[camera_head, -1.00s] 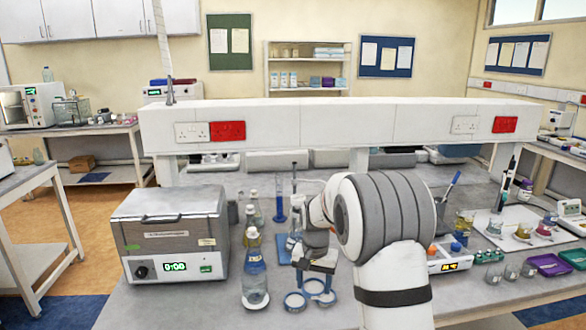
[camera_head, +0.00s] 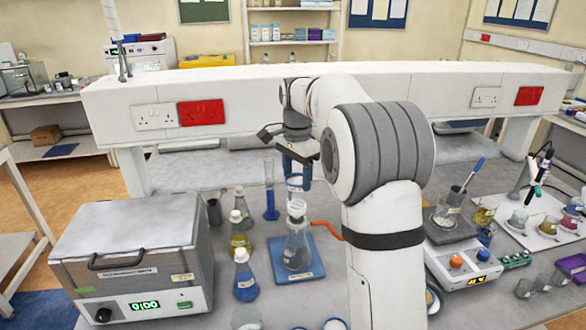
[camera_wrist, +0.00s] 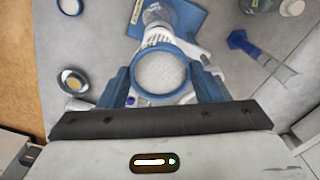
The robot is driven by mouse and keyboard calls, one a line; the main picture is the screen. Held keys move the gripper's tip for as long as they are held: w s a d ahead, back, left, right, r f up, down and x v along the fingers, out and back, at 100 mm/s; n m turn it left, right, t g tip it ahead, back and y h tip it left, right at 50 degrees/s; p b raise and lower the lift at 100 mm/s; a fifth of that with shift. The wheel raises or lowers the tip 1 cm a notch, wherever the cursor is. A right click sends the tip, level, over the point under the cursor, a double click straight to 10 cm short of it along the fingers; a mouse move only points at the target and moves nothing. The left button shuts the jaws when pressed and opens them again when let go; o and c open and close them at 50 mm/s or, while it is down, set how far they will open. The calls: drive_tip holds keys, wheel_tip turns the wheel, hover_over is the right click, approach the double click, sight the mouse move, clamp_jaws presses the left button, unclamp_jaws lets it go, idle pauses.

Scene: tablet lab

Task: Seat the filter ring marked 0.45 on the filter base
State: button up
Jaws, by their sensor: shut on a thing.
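My gripper (camera_head: 297,166) is shut on a filter ring (camera_head: 294,182), holding it above the flask. In the wrist view the ring (camera_wrist: 161,73) has a blue rim and a pale, mesh-like middle, and sits between the two blue fingers (camera_wrist: 163,84). I cannot read any mark on it. The white filter base (camera_head: 297,207) tops a clear conical flask (camera_head: 297,246), upright on a blue mat (camera_head: 275,260). The ring appears just above the base; a small gap shows in the head view. In the wrist view the ring hides much of what is beneath.
An orange hose (camera_head: 326,228) runs right from the flask. Bottles (camera_head: 245,272) and a blue measuring cylinder (camera_head: 271,200) stand to its left. A grey heater box (camera_head: 135,250) is at left. Another ring (camera_head: 335,323) lies at the front edge. The white shelf beam (camera_head: 330,100) is behind.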

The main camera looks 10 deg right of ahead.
sight(297, 182)
drive_tip(key=shift+s+f+b, duration=0.1)
drive_tip(key=shift+f+b, duration=1.8)
drive_tip(key=shift+f, duration=0.2)
drive_tip(key=shift+f+b, duration=0.3)
drive_tip(key=shift+f, duration=0.45)
drive_tip(key=shift+f, duration=0.4)
drive_tip(key=o, duration=1)
wheel_tip(297, 182, up, 8)
drive_tip(key=shift+f, duration=0.25)
drive_tip(key=shift+r, duration=0.15)
drive_tip(key=shift+s, duration=0.15)
